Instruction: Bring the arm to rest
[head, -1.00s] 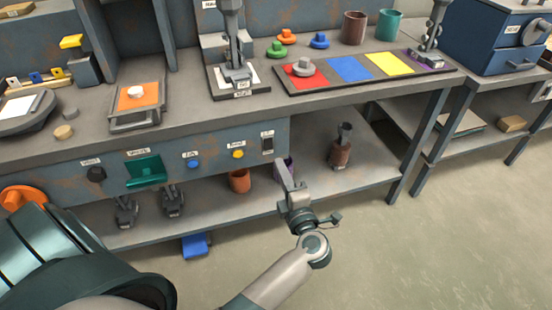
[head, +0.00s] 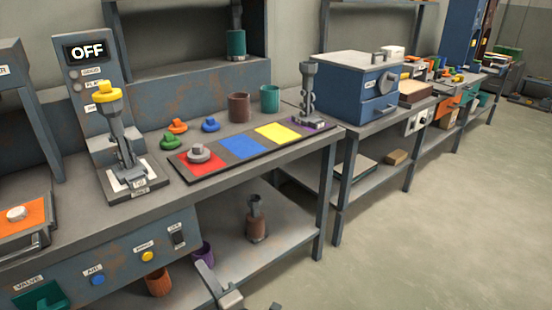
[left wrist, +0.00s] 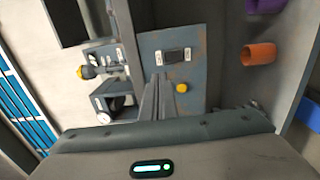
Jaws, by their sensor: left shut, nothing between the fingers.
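My left gripper (head: 204,268) shows at the bottom edge of the head view, in front of the workbench (head: 255,165) near its lower shelf. Its fingers are shut with nothing between them. Most of its arm is cut off by the frame. In the left wrist view the closed fingers (left wrist: 160,88) point at the bench's front panel (left wrist: 185,55), near a switch (left wrist: 173,55) and a yellow button (left wrist: 182,87). I cannot tell the exact gap to the panel. My right gripper is in neither view.
The bench holds a press (head: 122,150) under an OFF display (head: 86,51) and a tray with red, blue and yellow pads (head: 242,147). A blue oven (head: 355,92) stands right. An orange cup (head: 159,283) is on the lower shelf. Open floor (head: 420,230) lies at the right.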

